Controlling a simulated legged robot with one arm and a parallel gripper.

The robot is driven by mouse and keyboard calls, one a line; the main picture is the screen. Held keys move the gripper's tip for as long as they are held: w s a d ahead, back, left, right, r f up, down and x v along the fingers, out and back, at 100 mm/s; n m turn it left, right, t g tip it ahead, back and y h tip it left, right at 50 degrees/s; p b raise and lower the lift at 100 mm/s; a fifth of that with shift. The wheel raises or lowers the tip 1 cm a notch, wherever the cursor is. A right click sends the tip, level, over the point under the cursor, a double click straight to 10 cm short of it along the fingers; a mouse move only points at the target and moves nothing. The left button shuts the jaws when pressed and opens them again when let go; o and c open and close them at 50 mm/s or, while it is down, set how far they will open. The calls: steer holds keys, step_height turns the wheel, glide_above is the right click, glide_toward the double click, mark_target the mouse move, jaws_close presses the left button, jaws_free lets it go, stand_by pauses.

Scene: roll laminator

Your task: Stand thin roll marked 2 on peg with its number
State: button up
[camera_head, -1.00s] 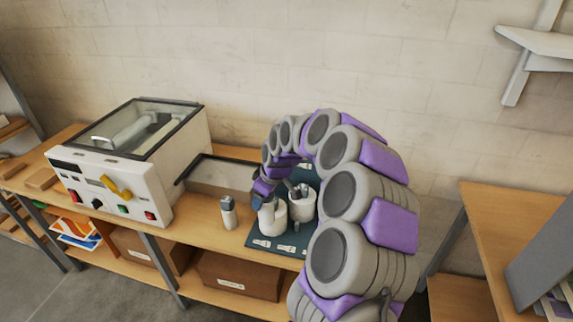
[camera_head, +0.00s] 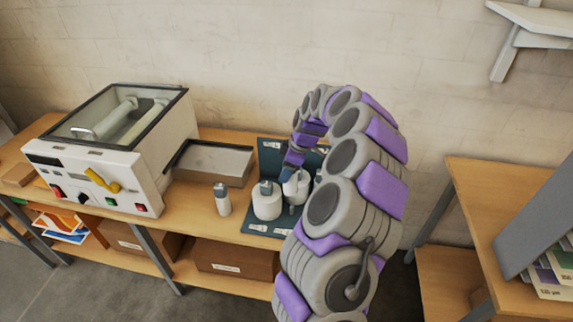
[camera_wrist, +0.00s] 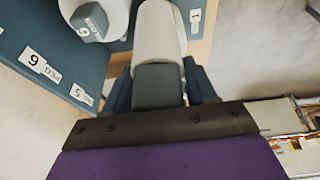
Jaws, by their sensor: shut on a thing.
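My gripper (camera_wrist: 157,88) is shut on a white roll (camera_wrist: 160,35) with a grey end cap, seen in the wrist view. The number on this roll does not show. In the head view my gripper (camera_head: 293,163) is over the dark teal peg board (camera_head: 268,150), near the rolls; which one it holds is hard to tell there. The label for peg 2 is not legible in any view.
A wide white roll (camera_head: 267,203) stands on the board's front left part. Another roll, capped grey with a 6, shows in the wrist view (camera_wrist: 105,12). A small roll (camera_head: 222,200) stands on the bench left of the board. A grey tray (camera_head: 213,162) and the laminator (camera_head: 120,145) are further left.

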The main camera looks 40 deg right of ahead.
steer(key=f, duration=0.1)
steer(key=d+f, duration=0.2)
steer(key=shift+f, duration=0.25)
steer(key=shift+a+f, duration=0.1)
steer(key=shift+f, duration=0.3)
step_height(320, 180, down, 5)
steer(key=shift+a+f+b, duration=0.1)
steer(key=shift+f+b, duration=0.1)
steer(key=shift+b, duration=0.65)
steer(key=shift+a+r, duration=0.1)
steer(key=shift+a, duration=0.4)
steer(key=shift+s+d+b, duration=0.1)
steer(key=shift+d+b, duration=0.2)
steer(key=shift+a, duration=0.25)
